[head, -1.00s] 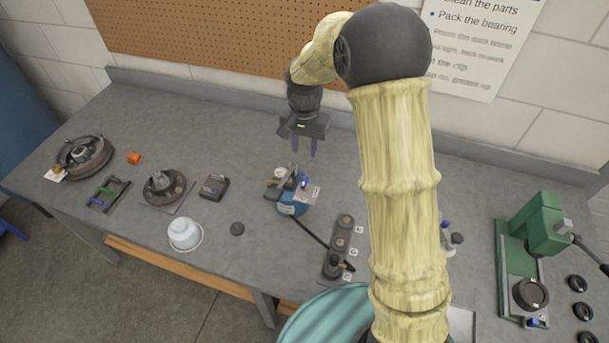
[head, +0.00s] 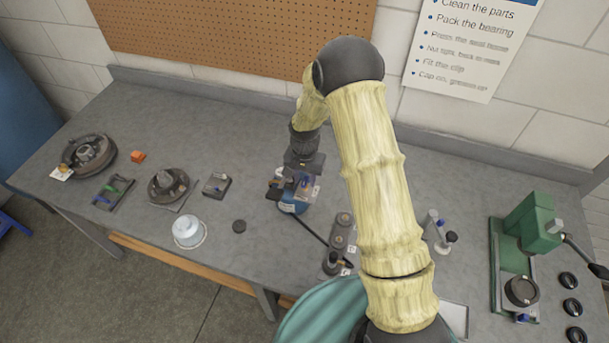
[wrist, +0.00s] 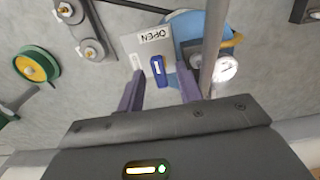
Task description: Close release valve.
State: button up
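The release valve shows as a small blue lever (wrist: 158,70) on a pale plate marked OPEN (wrist: 155,37) in the wrist view. It sits on a blue device (head: 289,208) on the bench, with a round white gauge (wrist: 225,68) beside it. My gripper (wrist: 160,90) is open, its two purple fingers apart and pointing down at the plate. The blue lever appears between the fingertips in the wrist view; I cannot tell whether either finger touches it. In the head view my gripper is directly over the device and hides part of it.
A grey bar (wrist: 214,40) on the device runs close by my right finger in the wrist view. A dark block with round fittings (head: 340,240) stands to the right, joined by a black hose. A green press (head: 525,235) is farther right. Bearing parts (head: 168,186) lie left.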

jog(key=shift+c, duration=0.3)
grip_shut()
